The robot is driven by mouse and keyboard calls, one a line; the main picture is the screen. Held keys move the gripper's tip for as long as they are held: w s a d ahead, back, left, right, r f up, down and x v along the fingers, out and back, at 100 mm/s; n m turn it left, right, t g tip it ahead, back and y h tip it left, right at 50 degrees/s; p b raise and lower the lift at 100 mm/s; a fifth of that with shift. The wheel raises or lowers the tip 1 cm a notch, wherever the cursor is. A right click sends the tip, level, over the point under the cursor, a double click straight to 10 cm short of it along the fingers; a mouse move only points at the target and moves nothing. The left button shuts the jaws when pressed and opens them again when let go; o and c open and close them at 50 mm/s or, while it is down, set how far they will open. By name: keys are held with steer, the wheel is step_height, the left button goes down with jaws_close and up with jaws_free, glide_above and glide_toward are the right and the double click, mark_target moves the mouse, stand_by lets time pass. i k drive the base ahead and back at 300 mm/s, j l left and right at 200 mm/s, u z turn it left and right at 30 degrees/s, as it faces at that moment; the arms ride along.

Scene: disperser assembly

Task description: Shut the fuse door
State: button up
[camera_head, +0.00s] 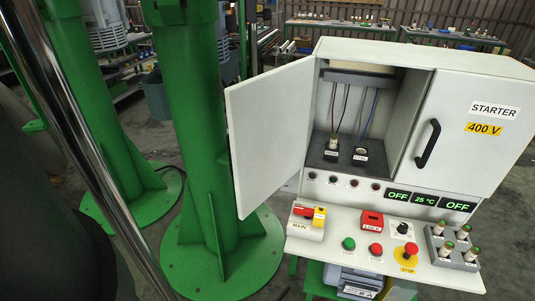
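The fuse door (272,128) is a pale grey panel on the left side of the control cabinet. It is swung wide open to the left, hinged at the left edge of the compartment. Inside the open compartment (398,110) are two dark fuse holders (331,146) and (361,154) with cables hanging above them. My gripper does not show in the view.
The closed right door (470,150) is labelled STARTER and 400 V and has a black handle (428,144). The front shelf (333,242) holds buttons, a red emergency stop (410,252) and a grey fuse tray (440,257). Green columns (190,110) stand left of the door.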

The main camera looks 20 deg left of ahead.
mark_target(269, 113)
steer(key=k+j+z, duration=0.1)
steer(key=k+j, duration=0.2)
steer(key=j, duration=0.15)
steer(key=k+j+z, duration=0.15)
steer(key=k+j, duration=0.2)
steer(key=j+u, duration=0.25)
steer(key=j, duration=1.45)
steer(key=i+j+z, duration=0.15)
steer(key=j, duration=0.15)
steer(key=i+j+z, duration=0.1)
steer(key=j, duration=0.25)
steer(key=i+j+z, duration=0.15)
steer(key=j, duration=0.2)
steer(key=i+j+z, duration=0.15)
steer(key=j, duration=0.2)
steer(key=i+j+z, duration=0.15)
steer(key=j, duration=0.2)
